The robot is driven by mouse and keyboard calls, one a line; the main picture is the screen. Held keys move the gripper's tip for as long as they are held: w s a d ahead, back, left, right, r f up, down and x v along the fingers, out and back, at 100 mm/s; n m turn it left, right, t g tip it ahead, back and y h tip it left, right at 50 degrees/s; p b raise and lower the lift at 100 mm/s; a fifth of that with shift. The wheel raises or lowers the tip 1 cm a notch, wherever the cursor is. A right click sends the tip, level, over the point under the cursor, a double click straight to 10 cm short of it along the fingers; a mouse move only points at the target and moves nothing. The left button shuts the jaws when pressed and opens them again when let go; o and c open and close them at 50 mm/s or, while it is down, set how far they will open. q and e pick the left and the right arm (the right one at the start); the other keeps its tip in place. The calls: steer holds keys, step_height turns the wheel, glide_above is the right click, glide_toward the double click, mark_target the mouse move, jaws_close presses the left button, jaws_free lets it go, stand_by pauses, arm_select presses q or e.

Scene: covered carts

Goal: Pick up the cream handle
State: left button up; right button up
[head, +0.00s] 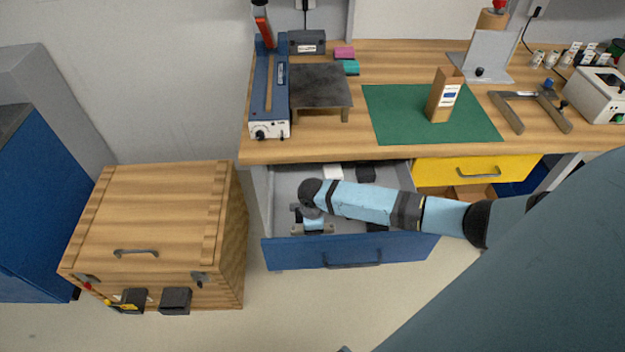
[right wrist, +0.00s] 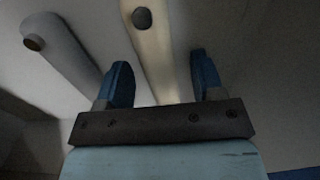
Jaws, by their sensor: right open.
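In the right wrist view a long cream handle (right wrist: 155,50) with a dark round spot runs down between the two blue fingers of my right gripper (right wrist: 161,70). The gripper is open, with a gap visible on both sides of the handle. In the head view my right arm reaches into the open blue drawer (head: 290,256), and my right gripper (head: 312,229) is low inside it, pointing down. Its fingertips and the cream handle are hidden there. My left gripper is not in view.
A grey bar (right wrist: 62,50) with a brown end lies left of the cream handle. The workbench top (head: 310,147) overhangs the drawer's back, where a white item (head: 333,172) lies. A yellow drawer (head: 445,171) is to the right. A wooden chest (head: 160,215) stands left.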

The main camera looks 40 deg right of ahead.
steer(key=c, duration=1)
steer(key=shift+r, duration=0.1)
